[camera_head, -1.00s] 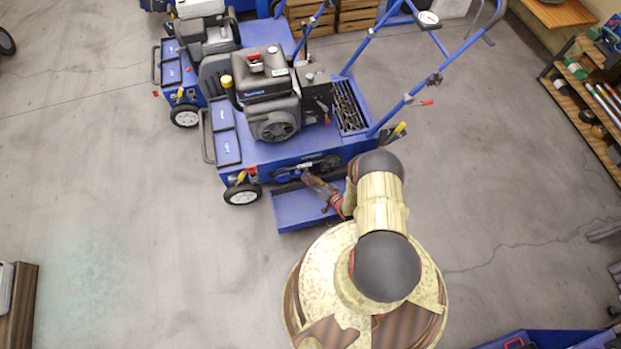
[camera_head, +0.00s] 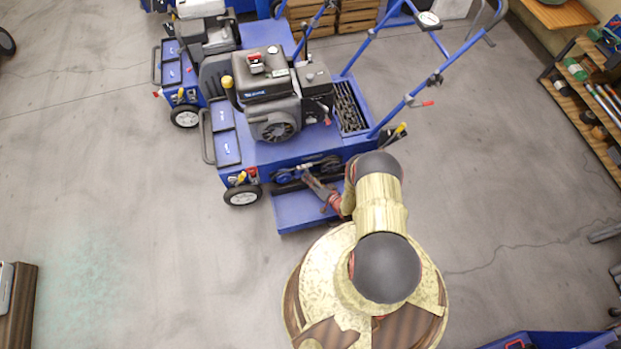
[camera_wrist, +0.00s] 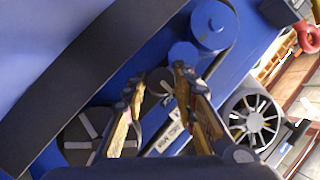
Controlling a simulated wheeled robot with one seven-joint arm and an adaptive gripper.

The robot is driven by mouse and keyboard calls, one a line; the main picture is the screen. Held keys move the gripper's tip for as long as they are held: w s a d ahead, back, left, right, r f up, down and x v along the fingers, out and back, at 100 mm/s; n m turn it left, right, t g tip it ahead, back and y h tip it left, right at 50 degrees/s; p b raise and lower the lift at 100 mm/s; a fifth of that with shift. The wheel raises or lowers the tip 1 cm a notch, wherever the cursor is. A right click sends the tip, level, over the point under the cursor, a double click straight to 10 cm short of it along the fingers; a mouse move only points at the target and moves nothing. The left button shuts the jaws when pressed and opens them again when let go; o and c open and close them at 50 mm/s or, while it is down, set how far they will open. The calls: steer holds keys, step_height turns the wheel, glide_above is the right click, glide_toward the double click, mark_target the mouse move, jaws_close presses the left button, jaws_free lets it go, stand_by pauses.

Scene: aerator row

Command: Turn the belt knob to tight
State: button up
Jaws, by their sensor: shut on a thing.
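The blue aerator (camera_head: 285,152) stands in front of me with its lower side panel folded down. My gripper (camera_head: 305,177) reaches into the belt bay on that side. In the wrist view my gripper (camera_wrist: 160,82) has one finger on each side of a small dark grey knob (camera_wrist: 158,90), shut on it. The fingers hide part of the knob. A label (camera_wrist: 168,138) lies close by, too small and blurred to read surely. In the head view the arm and fingers hide the knob.
The folded-down blue panel (camera_head: 290,213) lies under my gripper. Open floor (camera_head: 130,240) extends to the left.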

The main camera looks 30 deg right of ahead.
steer(key=shift+c, duration=1.4)
steer(key=n+g+h, duration=0.1)
steer(key=n+h, duration=0.2)
steer(key=n+g+h, duration=0.1)
steer(key=n+h, duration=0.2)
steer(key=n, duration=0.1)
steer(key=a+n+g+h, duration=0.1)
steer(key=n+h, duration=0.2)
steer(key=n, duration=0.1)
steer(key=shift+w+r+g, duration=0.15)
steer(key=shift+g, duration=0.15)
steer(key=o, duration=1.2)
steer(key=shift+c, duration=0.2)
